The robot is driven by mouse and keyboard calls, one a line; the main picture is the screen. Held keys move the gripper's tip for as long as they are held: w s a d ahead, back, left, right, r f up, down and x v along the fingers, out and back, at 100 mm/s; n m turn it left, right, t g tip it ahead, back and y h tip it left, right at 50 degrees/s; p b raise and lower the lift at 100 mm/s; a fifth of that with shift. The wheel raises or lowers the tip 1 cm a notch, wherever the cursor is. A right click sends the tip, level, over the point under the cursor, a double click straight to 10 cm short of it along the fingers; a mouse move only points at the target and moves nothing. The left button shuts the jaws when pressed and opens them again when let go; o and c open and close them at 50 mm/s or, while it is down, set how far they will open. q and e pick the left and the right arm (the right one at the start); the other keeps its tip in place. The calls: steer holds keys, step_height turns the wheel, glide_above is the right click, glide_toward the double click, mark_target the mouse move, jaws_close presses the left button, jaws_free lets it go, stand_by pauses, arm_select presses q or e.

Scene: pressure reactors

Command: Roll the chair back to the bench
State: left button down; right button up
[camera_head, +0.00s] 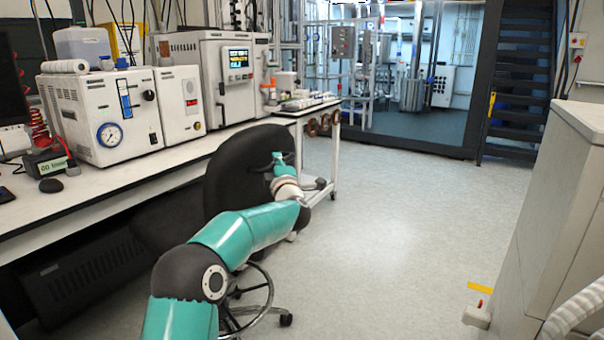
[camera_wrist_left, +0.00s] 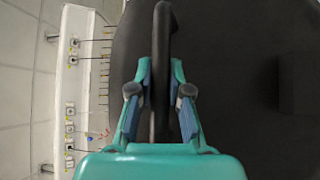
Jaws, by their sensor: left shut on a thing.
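The black chair (camera_head: 233,165) stands at the front edge of the long white bench (camera_head: 105,187), with its backrest rising above the bench top's edge. Its ring and castors (camera_head: 268,312) show on the floor, partly behind my left arm. My left gripper (camera_head: 279,162) is at the rear of the backrest. In the left wrist view my left gripper (camera_wrist_left: 161,100) is shut on a dark upright bar (camera_wrist_left: 161,40) at the chair's back, with a finger on each side. The wide dark backrest (camera_wrist_left: 235,75) fills the right of that view. My right gripper is not in view.
White instruments (camera_head: 100,115) and a screened unit (camera_head: 235,75) stand on the bench. A dark grille box (camera_head: 85,270) sits under it. Open floor (camera_head: 400,220) lies right of the chair. A grey cabinet (camera_head: 560,210) stands at the right, with dark stairs (camera_head: 515,80) behind.

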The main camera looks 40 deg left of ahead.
mark_target(248, 177)
arm_select(q)
steer(key=s+a+p, duration=0.1)
steer(key=a, duration=1)
steer(key=shift+s+a+f, duration=0.15)
steer(key=shift+s+f, duration=0.05)
steer(key=shift+s, duration=0.2)
steer(key=c, duration=1.1)
jaws_free()
steer(key=shift+w, duration=0.1)
steer(key=shift+r, duration=0.1)
steer(key=v, duration=1.2)
